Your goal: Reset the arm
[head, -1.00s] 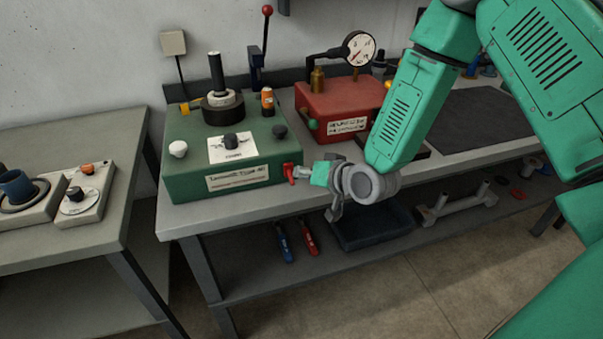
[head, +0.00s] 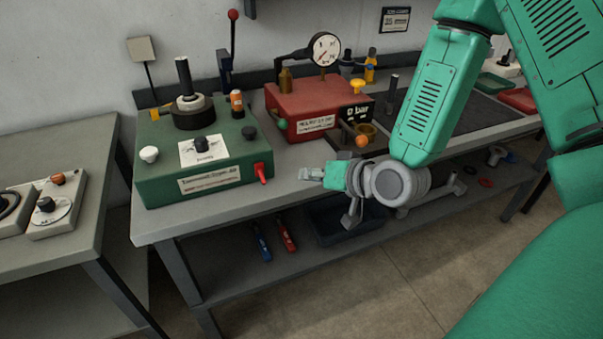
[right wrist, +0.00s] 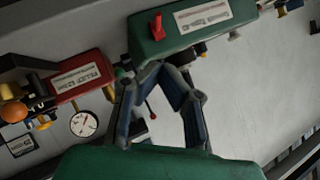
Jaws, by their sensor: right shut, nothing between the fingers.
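My right arm comes in from the right in the head view. Its gripper (head: 308,175) is shut and empty, in front of the bench edge and to the right of the green box (head: 160,187). A gap separates it from the red lever (head: 262,173) on the box's front corner. In the right wrist view the finger tips (right wrist: 172,72) meet with nothing between them. The green box (right wrist: 185,45) and its red lever (right wrist: 157,27) show beyond the fingers. My left gripper is not in view.
A red box (head: 300,105) with a gauge (head: 325,49) stands behind my right gripper. An orange-knobbed fixture (head: 361,141) is near my forearm. A dark bin (head: 335,225) and red and blue tools lie on the lower shelf. Another bench (head: 60,215) is at left.

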